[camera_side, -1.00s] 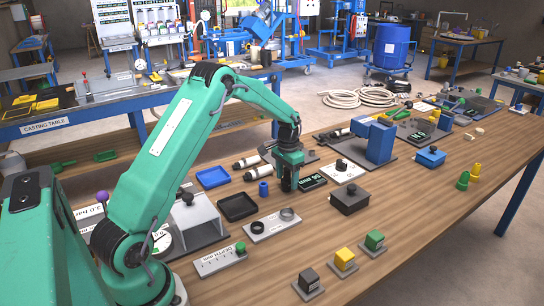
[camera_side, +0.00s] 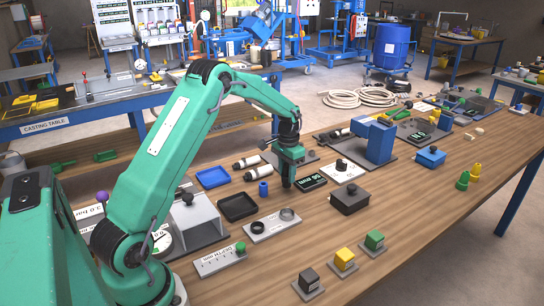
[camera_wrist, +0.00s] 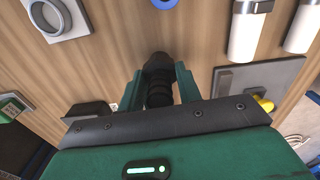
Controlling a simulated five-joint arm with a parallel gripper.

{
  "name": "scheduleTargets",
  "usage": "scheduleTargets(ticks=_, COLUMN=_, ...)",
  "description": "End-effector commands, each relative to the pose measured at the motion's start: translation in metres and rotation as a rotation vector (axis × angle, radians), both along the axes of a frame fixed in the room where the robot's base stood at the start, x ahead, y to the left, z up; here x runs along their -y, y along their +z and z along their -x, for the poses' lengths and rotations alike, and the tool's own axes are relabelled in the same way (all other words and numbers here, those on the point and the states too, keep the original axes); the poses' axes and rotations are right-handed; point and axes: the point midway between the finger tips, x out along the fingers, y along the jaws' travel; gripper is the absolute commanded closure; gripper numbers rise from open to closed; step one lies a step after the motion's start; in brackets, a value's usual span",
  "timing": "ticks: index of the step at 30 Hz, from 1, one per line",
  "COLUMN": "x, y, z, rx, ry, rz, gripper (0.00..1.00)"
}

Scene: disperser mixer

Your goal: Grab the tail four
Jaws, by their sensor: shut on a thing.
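My gripper (camera_wrist: 158,84) shows in the wrist view with its two green fingers on either side of a black, ribbed, round part (camera_wrist: 158,72). The fingers are shut on this part. In the side view my gripper (camera_side: 289,158) points down over the middle of the wooden table, and the dark part (camera_side: 288,179) shows below it. I cannot tell whether its lower end touches the table. No label reading "tail four" can be read in either view.
Close by are a small display (camera_side: 312,182), a blue ring (camera_side: 263,188), black tray (camera_side: 238,207), white cylinders (camera_side: 246,162), a black box (camera_side: 350,198) and a plate with rings (camera_side: 272,226). A blue stand (camera_side: 375,140) rises to the right.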

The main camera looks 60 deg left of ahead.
Motion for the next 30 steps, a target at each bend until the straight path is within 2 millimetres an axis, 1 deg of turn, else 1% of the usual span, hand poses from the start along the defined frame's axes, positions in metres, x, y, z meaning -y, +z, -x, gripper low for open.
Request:
scheduleTargets(ticks=1, x=0.0, y=0.008, z=-0.001, rx=0.004, ry=0.0, rz=-0.002, gripper=0.91)
scheduleTargets(ticks=5, x=0.001, y=0.028, z=-0.001, rx=0.004, ry=-0.001, rz=-0.002, gripper=0.91)
scheduleTargets(ticks=6, x=0.01, y=0.031, z=0.0, rx=0.003, ry=-0.004, rz=-0.001, gripper=0.91)
scheduleTargets(ticks=15, x=0.062, y=0.062, z=0.008, rx=0.003, ry=-0.004, rz=-0.001, gripper=0.91)
scheduleTargets(ticks=21, x=0.092, y=0.079, z=0.013, rx=0.002, ry=-0.003, rz=0.0, gripper=0.91)
scheduleTargets(ticks=25, x=0.105, y=0.087, z=0.015, rx=0.002, ry=-0.002, rz=0.0, gripper=0.91)
scheduleTargets(ticks=30, x=0.114, y=0.092, z=0.017, rx=0.001, ry=-0.001, rz=0.0, gripper=0.91)
